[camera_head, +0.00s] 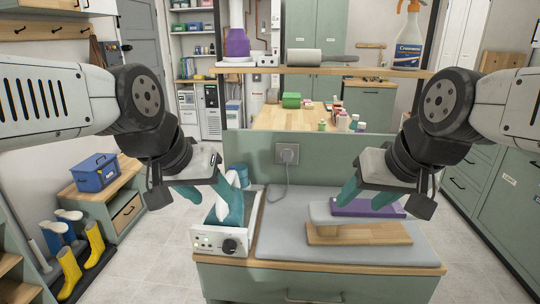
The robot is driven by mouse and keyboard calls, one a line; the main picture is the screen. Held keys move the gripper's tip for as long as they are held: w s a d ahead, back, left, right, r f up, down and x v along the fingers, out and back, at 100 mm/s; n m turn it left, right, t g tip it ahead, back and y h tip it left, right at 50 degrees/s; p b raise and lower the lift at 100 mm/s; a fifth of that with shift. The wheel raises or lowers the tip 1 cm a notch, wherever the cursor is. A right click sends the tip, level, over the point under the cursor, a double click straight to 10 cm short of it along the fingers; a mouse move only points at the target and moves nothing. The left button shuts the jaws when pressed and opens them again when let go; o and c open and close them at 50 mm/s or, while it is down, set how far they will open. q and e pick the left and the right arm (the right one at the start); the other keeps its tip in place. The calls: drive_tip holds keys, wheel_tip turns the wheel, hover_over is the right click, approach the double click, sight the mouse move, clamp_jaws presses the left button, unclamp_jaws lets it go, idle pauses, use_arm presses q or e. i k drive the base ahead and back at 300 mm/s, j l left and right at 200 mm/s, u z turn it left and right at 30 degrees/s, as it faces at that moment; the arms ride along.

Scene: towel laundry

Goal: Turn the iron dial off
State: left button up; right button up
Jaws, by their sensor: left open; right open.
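The ironing unit (222,238) stands at the left end of the green cabinet, with a teal and white iron (232,208) on top. Its front panel has a round black dial (229,246) with small lights or buttons to its left. The dial's pointer setting is too small to read. My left gripper (205,194) is open and empty, above and behind the dial, just left of the iron; whether it touches the iron is unclear. My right gripper (385,190) is open and empty over the right part of the ironing surface.
A small sleeve board (350,232) and a purple item (368,208) lie under my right gripper. A socket (288,153) with a cord is on the panel behind. Free floor lies at the left.

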sight(228, 246)
drive_tip(key=k+j+u, duration=0.45)
drive_tip(key=k+j, duration=0.8)
